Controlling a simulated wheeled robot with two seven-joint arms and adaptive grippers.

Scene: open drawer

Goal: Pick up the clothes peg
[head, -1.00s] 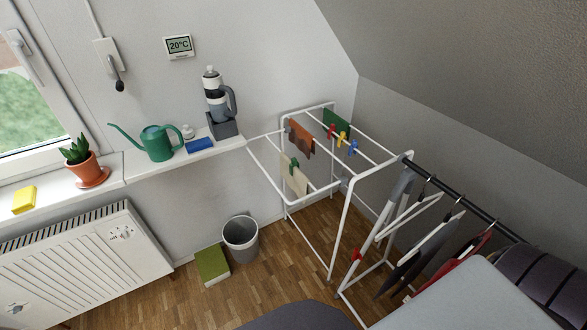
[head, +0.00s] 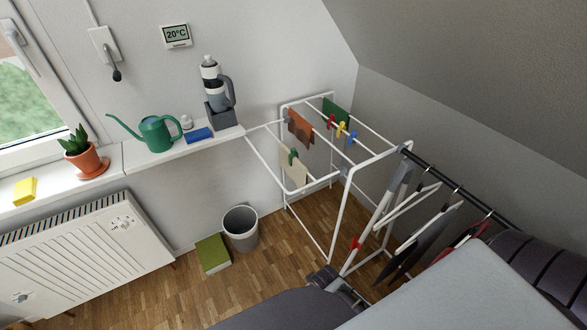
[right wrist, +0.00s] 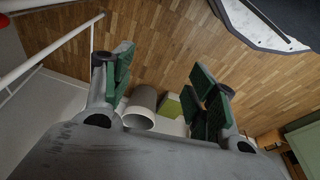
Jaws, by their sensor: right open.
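Several clothes pegs show in the head view on the white drying rack (head: 349,200). A red peg (head: 331,122), a yellow peg (head: 341,129) and a blue peg (head: 351,138) sit close together on a rear bar. A green peg (head: 293,156) is on a beige cloth. A red piece (head: 356,243), perhaps another peg, is low on the rack's near leg. My right gripper (head: 338,284) is low, near the foot of that leg. In the right wrist view its green-padded fingers (right wrist: 163,84) are wide apart with nothing between them. My left gripper is out of view.
A grey bin (head: 240,228) and a green-topped box (head: 212,254) stand on the wood floor. Dark clothes hang from a black rail (head: 448,181) at right. A window shelf (head: 150,160) holds a watering can (head: 158,133).

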